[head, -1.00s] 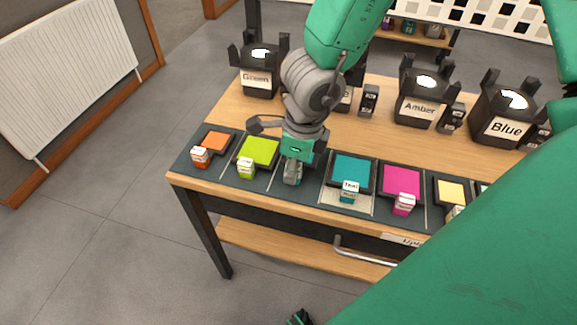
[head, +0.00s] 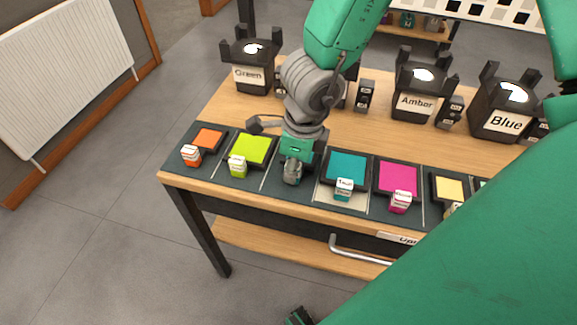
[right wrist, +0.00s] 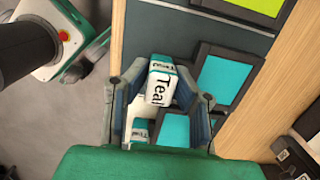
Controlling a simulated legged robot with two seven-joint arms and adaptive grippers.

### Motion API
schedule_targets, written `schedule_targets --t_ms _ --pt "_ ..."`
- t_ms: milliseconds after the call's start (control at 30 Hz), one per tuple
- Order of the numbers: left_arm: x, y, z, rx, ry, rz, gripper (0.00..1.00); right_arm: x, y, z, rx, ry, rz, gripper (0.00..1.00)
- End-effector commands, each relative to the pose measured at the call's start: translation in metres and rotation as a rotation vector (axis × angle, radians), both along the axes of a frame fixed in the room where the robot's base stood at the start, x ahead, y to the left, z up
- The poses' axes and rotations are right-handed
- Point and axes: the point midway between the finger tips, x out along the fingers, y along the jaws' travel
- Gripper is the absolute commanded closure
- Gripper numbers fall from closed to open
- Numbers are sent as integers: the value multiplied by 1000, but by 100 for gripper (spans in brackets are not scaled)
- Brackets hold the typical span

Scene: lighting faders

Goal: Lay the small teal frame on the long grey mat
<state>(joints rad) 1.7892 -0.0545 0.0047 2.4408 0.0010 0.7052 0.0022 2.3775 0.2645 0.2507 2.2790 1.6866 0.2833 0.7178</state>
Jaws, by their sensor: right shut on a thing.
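My right gripper (head: 292,172) is low over the mat, between the lime frame and another teal frame (head: 347,167). In the right wrist view its fingers (right wrist: 160,110) are shut on the white-and-teal "Teal" tag (right wrist: 160,82) of a dark-edged teal frame (right wrist: 228,72). The gripper mostly hides this held frame in the head view; I cannot tell whether it touches the mat. The other teal frame shows lower down (right wrist: 174,130), with its own tag (right wrist: 140,130). The long grey mat (head: 266,182) runs along the table's front edge.
On the mat are an orange frame (head: 208,138), a lime frame (head: 250,147), a magenta frame (head: 398,178) and a yellow frame (head: 449,188), each with a tag. Black lamps labelled Green (head: 250,75), Amber (head: 414,103) and Blue (head: 505,123) stand behind.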

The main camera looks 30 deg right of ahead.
Motion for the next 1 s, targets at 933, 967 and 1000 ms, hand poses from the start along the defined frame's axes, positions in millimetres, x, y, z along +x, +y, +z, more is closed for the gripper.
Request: schedule_targets --t_ms 933,967,1000 --pt "-1 0 -11 0 -2 0 68 0 2 -12 -4 0 1 55" --pt "-1 0 -11 0 -2 0 68 0 2 -11 -3 -1 0 55" --pt "-2 0 -11 0 -2 0 68 0 2 -8 -3 -3 0 55"
